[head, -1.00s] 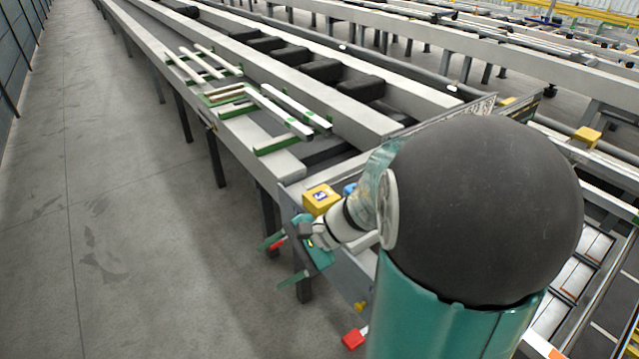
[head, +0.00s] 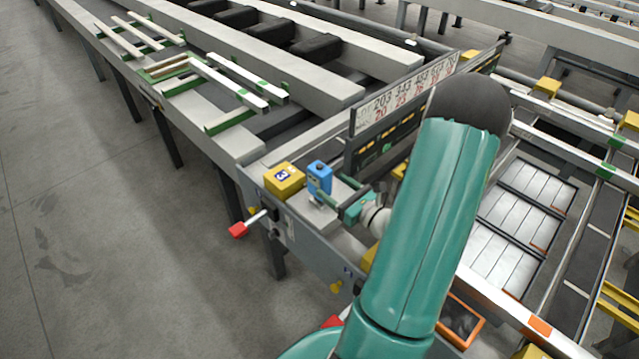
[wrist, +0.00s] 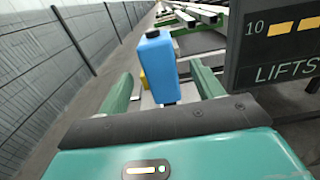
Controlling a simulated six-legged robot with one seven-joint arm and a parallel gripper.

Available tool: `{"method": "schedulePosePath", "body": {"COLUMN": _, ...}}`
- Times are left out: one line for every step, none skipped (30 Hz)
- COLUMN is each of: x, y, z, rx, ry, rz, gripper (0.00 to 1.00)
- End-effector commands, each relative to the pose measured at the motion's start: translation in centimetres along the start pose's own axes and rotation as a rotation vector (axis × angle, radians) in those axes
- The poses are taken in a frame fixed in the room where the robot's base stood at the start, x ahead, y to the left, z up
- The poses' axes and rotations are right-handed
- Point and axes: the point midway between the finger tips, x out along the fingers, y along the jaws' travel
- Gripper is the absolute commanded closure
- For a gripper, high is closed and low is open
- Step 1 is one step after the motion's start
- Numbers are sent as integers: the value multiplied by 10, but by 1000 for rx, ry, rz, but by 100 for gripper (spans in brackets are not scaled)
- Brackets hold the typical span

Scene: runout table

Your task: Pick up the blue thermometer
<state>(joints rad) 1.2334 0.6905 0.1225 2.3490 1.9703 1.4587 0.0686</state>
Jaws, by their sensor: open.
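The blue thermometer (head: 319,180) is a small upright blue block with a dark face detail, standing on the grey end of the table beside a yellow block. In the wrist view the thermometer (wrist: 157,68) stands upright between my two green fingers, toward the right one. My gripper (head: 336,201) is open, just right of the thermometer in the head view, with its fingers pointing toward it. In the wrist view my gripper (wrist: 165,92) has its fingers spread wide on either side of the thermometer. Contact with the thermometer cannot be made out.
The yellow block (head: 283,179) marked 3 stands close on the left. A dark sign panel (head: 385,142) rises close behind; it also shows at right in the wrist view (wrist: 285,45). A red-handled lever (head: 239,229) sticks out from the table's front edge.

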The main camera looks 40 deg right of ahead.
Motion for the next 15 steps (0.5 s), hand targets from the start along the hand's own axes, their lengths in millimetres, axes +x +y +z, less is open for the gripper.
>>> {"method": "schedulePosePath", "body": {"x": 6, "y": 1, "z": 0, "rx": -1, "ry": -1, "rz": 3, "gripper": 34}}
{"method": "schedulePosePath", "body": {"x": 8, "y": 2, "z": 0, "rx": -1, "ry": 0, "rz": 3, "gripper": 34}}
{"method": "schedulePosePath", "body": {"x": 11, "y": 2, "z": 0, "rx": -1, "ry": 1, "rz": 3, "gripper": 34}}
{"method": "schedulePosePath", "body": {"x": 13, "y": 2, "z": 0, "rx": -1, "ry": 1, "rz": 3, "gripper": 34}}
{"method": "schedulePosePath", "body": {"x": 16, "y": 2, "z": 1, "rx": -1, "ry": 1, "rz": 3, "gripper": 34}}
{"method": "schedulePosePath", "body": {"x": 20, "y": 2, "z": 1, "rx": -2, "ry": 0, "rz": 5, "gripper": 34}}
{"method": "schedulePosePath", "body": {"x": 23, "y": 2, "z": 2, "rx": -2, "ry": -1, "rz": 5, "gripper": 34}}
{"method": "schedulePosePath", "body": {"x": 28, "y": 2, "z": 2, "rx": -2, "ry": -1, "rz": 5, "gripper": 34}}
{"method": "schedulePosePath", "body": {"x": 34, "y": 2, "z": 2, "rx": -2, "ry": 0, "rz": 5, "gripper": 34}}
{"method": "schedulePosePath", "body": {"x": 39, "y": 2, "z": 3, "rx": -2, "ry": 0, "rz": 6, "gripper": 34}}
{"method": "schedulePosePath", "body": {"x": 44, "y": 2, "z": 4, "rx": -3, "ry": -1, "rz": 6, "gripper": 34}}
{"method": "schedulePosePath", "body": {"x": 50, "y": 2, "z": 3, "rx": -3, "ry": -1, "rz": 6, "gripper": 34}}
{"method": "schedulePosePath", "body": {"x": 55, "y": 1, "z": 3, "rx": -3, "ry": 1, "rz": 6, "gripper": 34}}
{"method": "schedulePosePath", "body": {"x": 58, "y": 1, "z": 3, "rx": -3, "ry": 1, "rz": 6, "gripper": 34}}
{"method": "schedulePosePath", "body": {"x": 61, "y": 1, "z": 3, "rx": -3, "ry": 0, "rz": 5, "gripper": 34}}
